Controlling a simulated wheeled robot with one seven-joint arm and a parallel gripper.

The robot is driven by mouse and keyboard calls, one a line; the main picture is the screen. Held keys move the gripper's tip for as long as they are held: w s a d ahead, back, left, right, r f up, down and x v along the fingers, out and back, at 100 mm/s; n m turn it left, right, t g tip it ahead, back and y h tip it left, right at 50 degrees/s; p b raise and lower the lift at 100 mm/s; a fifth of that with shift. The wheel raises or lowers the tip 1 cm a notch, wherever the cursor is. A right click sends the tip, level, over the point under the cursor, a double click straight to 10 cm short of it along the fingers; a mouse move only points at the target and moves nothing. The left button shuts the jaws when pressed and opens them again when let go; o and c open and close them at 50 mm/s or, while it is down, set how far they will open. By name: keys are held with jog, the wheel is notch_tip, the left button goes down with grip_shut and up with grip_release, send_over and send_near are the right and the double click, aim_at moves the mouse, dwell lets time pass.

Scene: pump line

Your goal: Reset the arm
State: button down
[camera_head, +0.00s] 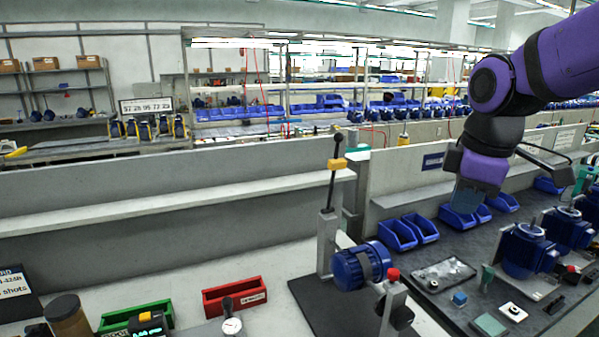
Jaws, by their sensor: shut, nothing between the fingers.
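My purple and black arm reaches in from the upper right, over the workbench on the right. My gripper (467,197) hangs below the purple wrist, pointing down in front of the blue bins. It is shut with nothing held, and appears clear of the bench. The fingertips are small and hard to make out against the bins.
Blue bins (397,235) line the back of the dark bench. Blue motors (527,250) stand at the right. A lever press (330,215) and a blue pump (361,266) stand left of the gripper. Red (234,297) and green trays (136,316) sit on the left table.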

jog(key=s+d+r+m+t, duration=0.1)
jog(key=s+d+m, duration=0.3)
jog(key=s+m, duration=0.8)
jog(key=shift+s+m+t, duration=0.3)
jog(key=shift+s+t, duration=0.35)
jog(key=shift+t, duration=0.25)
